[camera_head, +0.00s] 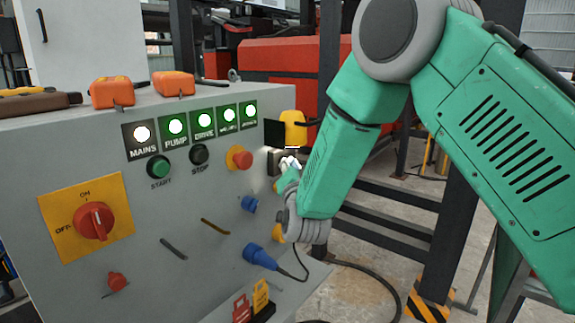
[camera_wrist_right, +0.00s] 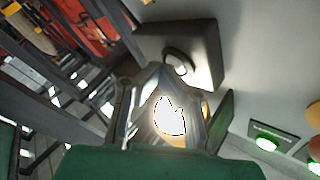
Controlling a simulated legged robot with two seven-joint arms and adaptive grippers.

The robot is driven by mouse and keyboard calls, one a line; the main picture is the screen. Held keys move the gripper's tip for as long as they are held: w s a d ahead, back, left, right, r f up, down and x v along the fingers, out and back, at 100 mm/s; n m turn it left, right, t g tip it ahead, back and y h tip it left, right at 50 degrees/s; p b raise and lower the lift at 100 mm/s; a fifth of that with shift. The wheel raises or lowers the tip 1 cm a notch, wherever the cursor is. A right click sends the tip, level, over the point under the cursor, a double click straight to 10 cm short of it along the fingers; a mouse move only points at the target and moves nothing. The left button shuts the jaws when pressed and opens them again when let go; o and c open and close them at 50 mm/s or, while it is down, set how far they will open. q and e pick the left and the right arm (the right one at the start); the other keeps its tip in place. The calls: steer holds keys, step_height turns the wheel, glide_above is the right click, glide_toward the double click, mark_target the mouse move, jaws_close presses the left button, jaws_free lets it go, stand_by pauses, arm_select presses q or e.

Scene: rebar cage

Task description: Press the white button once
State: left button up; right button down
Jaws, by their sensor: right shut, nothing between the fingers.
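The white button (camera_wrist_right: 178,63) is round with a dark ring and sits on a dark box (camera_wrist_right: 205,45) fixed to the grey panel, in the right wrist view. In the head view the dark box (camera_head: 275,160) shows at the panel's right edge, partly behind my right gripper (camera_head: 289,165). The right gripper (camera_wrist_right: 163,75) is shut and empty, its tips right at the button's lower edge in the wrist view. I cannot tell whether they touch it. Bright glare covers part of the fingers. My left gripper is not in view.
The grey panel (camera_head: 200,260) carries a row of lit green and white lamps, a red-orange rotary switch (camera_head: 93,221), a red button (camera_head: 242,160) and a blue plug (camera_head: 258,255) with a black cable. A yellow part (camera_head: 292,130) stands just above the gripper. Dark steel frames stand behind my arm.

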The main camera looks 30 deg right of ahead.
steer(key=shift+s+d, duration=0.2)
steer(key=shift+s, duration=0.4)
steer(key=shift+s+d, duration=0.2)
steer(key=shift+s, duration=0.35)
steer(key=shift+s, duration=0.1)
steer(key=shift+s+d, duration=0.3)
steer(key=shift+s, duration=0.45)
steer(key=shift+s+d, duration=0.35)
steer(key=shift+s, duration=0.4)
steer(key=shift+s+d, duration=0.3)
steer(key=shift+s, duration=0.45)
